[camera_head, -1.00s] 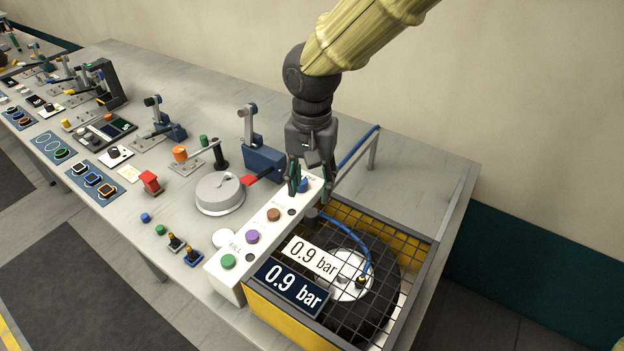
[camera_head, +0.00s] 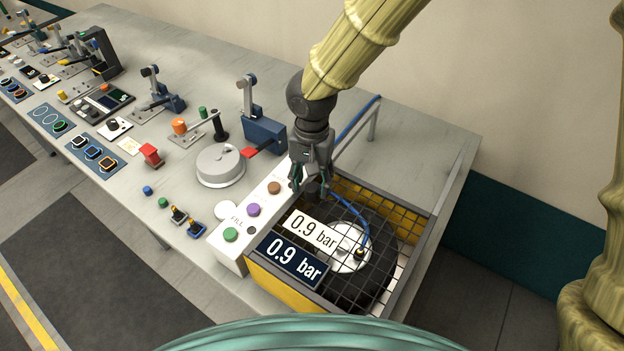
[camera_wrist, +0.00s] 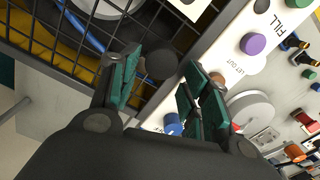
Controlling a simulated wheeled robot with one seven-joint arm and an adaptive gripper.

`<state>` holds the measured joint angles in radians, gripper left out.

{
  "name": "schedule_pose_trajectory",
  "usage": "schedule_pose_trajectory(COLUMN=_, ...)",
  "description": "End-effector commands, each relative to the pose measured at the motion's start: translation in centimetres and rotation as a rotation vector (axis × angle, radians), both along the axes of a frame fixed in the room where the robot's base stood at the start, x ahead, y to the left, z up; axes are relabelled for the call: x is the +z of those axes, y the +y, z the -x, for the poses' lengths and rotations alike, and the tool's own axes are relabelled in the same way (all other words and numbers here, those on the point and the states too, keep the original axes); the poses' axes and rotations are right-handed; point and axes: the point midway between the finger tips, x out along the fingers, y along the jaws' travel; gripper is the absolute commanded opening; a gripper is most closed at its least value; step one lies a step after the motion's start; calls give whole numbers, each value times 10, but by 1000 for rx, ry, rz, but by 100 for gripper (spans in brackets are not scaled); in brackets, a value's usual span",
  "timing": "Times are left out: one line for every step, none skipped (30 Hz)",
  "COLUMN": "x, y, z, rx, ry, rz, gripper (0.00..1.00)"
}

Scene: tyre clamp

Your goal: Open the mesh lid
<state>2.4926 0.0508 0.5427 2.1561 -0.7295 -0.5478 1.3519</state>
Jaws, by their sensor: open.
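The mesh lid (camera_head: 385,226) is a dark wire grid lying flat over a yellow-walled box (camera_head: 283,292) at the front right of the bench. A black tyre with a pale hub (camera_head: 348,262) and a blue hose shows beneath it. My gripper (camera_head: 310,194) is open, pointing down at the lid's back left corner, beside the white button panel. In the wrist view a dark round knob (camera_wrist: 161,64) lies between and beyond the open fingertips, at the lid's edge. I cannot tell whether the fingers touch it. In the head view the gripper partly hides the knob.
The white panel (camera_head: 238,247) carries green, purple, brown and blue buttons beside the box. Two 0.9 bar displays (camera_head: 294,262) stand over the box's front left. A grey lidded pot (camera_head: 221,165) and a blue-based lever clamp (camera_head: 262,134) stand left.

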Motion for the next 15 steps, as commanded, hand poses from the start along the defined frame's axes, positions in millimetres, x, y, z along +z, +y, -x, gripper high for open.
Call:
schedule_pose_trajectory(x=0, y=0, z=4, rx=1, ry=-2, rz=1, gripper=47)
schedule_pose_trajectory(x=-1, y=0, z=6, rx=1, ry=-4, rz=1, gripper=47)
schedule_pose_trajectory(x=-2, y=0, z=8, rx=2, ry=-7, rz=0, gripper=47)
schedule_pose_trajectory(x=-2, y=0, z=10, rx=2, ry=-9, rz=1, gripper=47)
schedule_pose_trajectory(x=-3, y=0, z=12, rx=2, ry=-9, rz=1, gripper=47)
schedule_pose_trajectory(x=-3, y=0, z=13, rx=2, ry=-10, rz=1, gripper=47)
schedule_pose_trajectory(x=-4, y=0, z=14, rx=2, ry=-11, rz=1, gripper=47)
schedule_pose_trajectory(x=-4, y=0, z=13, rx=2, ry=-11, rz=1, gripper=47)
schedule_pose_trajectory(x=-5, y=0, z=12, rx=2, ry=-10, rz=1, gripper=47)
schedule_pose_trajectory(x=-6, y=0, z=10, rx=2, ry=-8, rz=0, gripper=47)
schedule_pose_trajectory(x=-6, y=0, z=8, rx=2, ry=-7, rz=0, gripper=47)
schedule_pose_trajectory(x=-7, y=1, z=6, rx=2, ry=-6, rz=0, gripper=47)
schedule_pose_trajectory(x=-8, y=1, z=5, rx=2, ry=-5, rz=-1, gripper=47)
schedule_pose_trajectory(x=-9, y=1, z=4, rx=2, ry=-3, rz=-1, gripper=47)
schedule_pose_trajectory(x=-10, y=1, z=3, rx=3, ry=-2, rz=0, gripper=47)
